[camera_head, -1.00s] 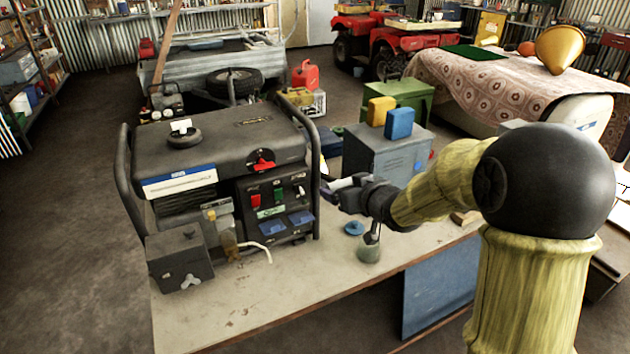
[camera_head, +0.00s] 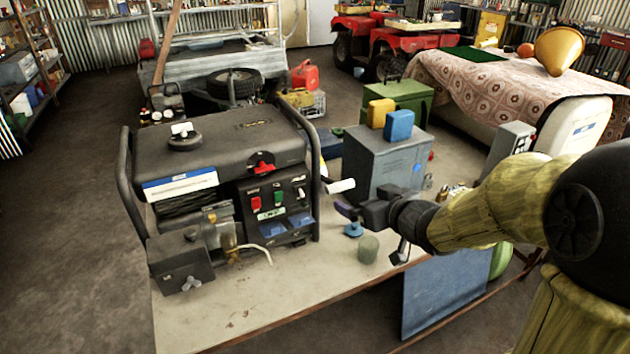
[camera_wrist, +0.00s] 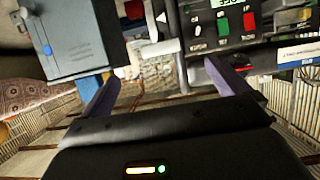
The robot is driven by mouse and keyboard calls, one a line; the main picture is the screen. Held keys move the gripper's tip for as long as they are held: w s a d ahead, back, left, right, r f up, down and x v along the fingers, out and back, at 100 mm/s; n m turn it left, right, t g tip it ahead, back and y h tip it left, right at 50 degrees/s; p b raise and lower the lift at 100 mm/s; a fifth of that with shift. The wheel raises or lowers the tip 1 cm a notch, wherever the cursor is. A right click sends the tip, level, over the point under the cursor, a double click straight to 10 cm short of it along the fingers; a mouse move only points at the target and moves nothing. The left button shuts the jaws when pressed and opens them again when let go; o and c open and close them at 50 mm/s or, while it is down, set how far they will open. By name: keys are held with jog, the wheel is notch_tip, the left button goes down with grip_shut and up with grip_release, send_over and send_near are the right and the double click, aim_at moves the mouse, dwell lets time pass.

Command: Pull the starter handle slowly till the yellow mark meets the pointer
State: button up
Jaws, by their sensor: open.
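The white starter handle (camera_head: 341,186) sticks out at the right side of the dark generator (camera_head: 222,150). It also shows in the wrist view as a white bar (camera_wrist: 160,48) beyond the fingers, between them in the picture. A white triangular pointer (camera_wrist: 161,18) shows just above it there. My gripper (camera_head: 350,209) is open and empty, below and to the right of the handle in the head view. Its purple fingers stand well apart in the wrist view (camera_wrist: 164,90), clear of the handle. I cannot make out the yellow mark or the cord.
A grey metal box (camera_head: 385,160) carrying a yellow and a blue can stands behind my gripper. A small greenish cup (camera_head: 369,249) and a blue cap (camera_head: 353,229) are on the bench near it. The bench front (camera_head: 260,305) is mostly clear.

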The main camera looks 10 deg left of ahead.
jog(key=p+v, duration=0.1)
jog(key=v, duration=0.7)
jog(key=shift+d, duration=0.15)
jog(key=shift+s, duration=0.15)
jog(key=s+d+f+m+g+h+p, duration=0.25)
jog(key=d+m+h+p, duration=0.2)
jog(key=d+h, duration=0.3)
jog(key=s+f+m+g+p, duration=0.2)
jog(key=s+g, duration=0.4)
jog(key=s, duration=0.4)
notch_tip(320, 180, down, 2)
jog(key=shift+d+f+p, duration=0.1)
jog(key=shift+d+p, duration=0.35)
jog(key=shift+p, duration=0.15)
